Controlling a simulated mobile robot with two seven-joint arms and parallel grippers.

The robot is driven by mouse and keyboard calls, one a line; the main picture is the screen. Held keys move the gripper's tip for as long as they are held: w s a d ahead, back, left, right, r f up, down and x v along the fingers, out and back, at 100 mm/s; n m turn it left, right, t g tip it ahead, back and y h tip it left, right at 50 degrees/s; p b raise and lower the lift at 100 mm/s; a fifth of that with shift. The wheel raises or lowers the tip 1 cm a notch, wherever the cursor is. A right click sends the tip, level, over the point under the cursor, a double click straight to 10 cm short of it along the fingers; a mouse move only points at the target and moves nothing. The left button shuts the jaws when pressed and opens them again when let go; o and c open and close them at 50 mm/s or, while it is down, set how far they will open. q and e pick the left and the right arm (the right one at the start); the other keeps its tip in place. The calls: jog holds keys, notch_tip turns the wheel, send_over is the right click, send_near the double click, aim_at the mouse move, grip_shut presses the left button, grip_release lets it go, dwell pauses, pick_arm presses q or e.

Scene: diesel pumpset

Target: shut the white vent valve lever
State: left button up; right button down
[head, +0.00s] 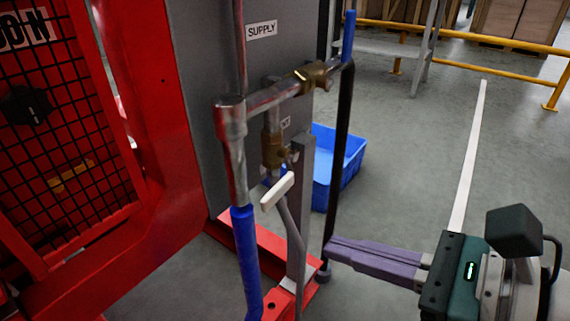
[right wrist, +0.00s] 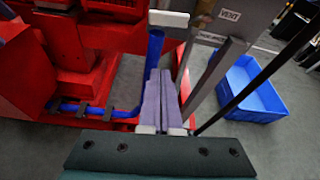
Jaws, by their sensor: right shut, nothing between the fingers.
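The white vent valve lever (head: 277,191) is a short pale bar below the brass vent valve (head: 273,151), slanting down to the left in the head view. In the right wrist view the white lever (right wrist: 169,18) lies crosswise just beyond the fingertips. My right gripper (head: 332,246) has its purple fingers closed together with nothing between them. It is below and to the right of the lever in the head view, and the fingers (right wrist: 161,82) point toward the lever in the wrist view. I see no clear contact between them. My left gripper is not in view.
A black hose (head: 340,150) hangs close to my right fingers. A grey post (head: 300,220) stands by the lever. The red machine frame (head: 170,130) and a blue hose (head: 246,260) are to the left. A blue crate (head: 340,165) sits on the floor behind.

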aim_at(278, 201)
jog(key=b+x, duration=0.3)
jog(key=x, duration=0.5)
jog(key=r, duration=0.2)
jog(key=r+p, duration=0.1)
jog(key=r, duration=0.1)
jog(key=shift+s+p, duration=0.25)
jog(key=shift+p, duration=0.05)
jog(key=r+p, duration=0.1)
jog(key=p, duration=0.1)
jog(key=shift+r+p, duration=0.35)
jog(key=shift+m, duration=0.3)
jog(key=shift+f, duration=0.2)
jog(key=shift+f, duration=0.1)
